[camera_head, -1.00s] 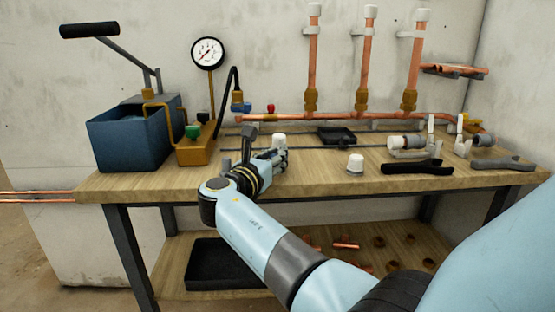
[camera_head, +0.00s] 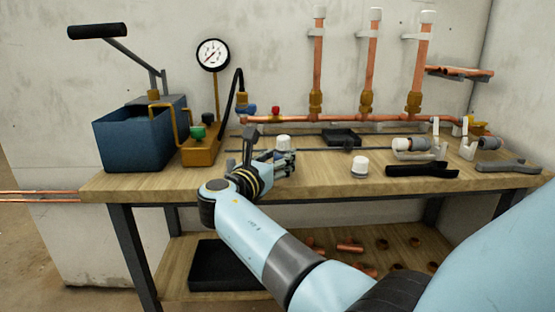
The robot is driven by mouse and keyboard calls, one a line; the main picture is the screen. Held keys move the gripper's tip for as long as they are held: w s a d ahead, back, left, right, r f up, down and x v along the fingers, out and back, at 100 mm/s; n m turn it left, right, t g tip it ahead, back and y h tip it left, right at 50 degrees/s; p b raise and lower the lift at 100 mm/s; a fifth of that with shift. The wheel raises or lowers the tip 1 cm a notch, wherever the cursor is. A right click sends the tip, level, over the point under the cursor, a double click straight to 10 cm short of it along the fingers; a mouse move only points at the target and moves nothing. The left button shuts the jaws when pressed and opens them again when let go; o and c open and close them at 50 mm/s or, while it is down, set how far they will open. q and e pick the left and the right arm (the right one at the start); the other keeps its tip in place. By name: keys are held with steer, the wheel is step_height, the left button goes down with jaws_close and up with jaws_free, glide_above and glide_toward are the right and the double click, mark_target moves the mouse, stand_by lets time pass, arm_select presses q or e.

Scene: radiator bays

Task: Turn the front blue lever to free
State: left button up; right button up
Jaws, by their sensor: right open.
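A small blue lever (camera_head: 249,110) shows at the end of the black hose, on the left end of the copper pipe at the back of the bench. It is too small to tell which way it is set, and I cannot tell whether it is the front one. My right gripper (camera_head: 290,160) is open over the bench, in front of and to the right of the blue lever, apart from it. It is close to a white cap (camera_head: 283,142), which stands just behind it. My left gripper is not in view.
A blue tank (camera_head: 138,138) with a brass pump block (camera_head: 203,150) and a gauge (camera_head: 213,55) stands on the left. A white cap (camera_head: 360,166), a black tool (camera_head: 422,170) and white pipe clips (camera_head: 418,154) lie on the right. Three copper risers (camera_head: 370,60) stand behind.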

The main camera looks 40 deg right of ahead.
steer(key=shift+r, duration=0.15)
steer(key=shift+r, duration=0.35)
step_height(320, 180, up, 9)
steer(key=shift+r, duration=0.1)
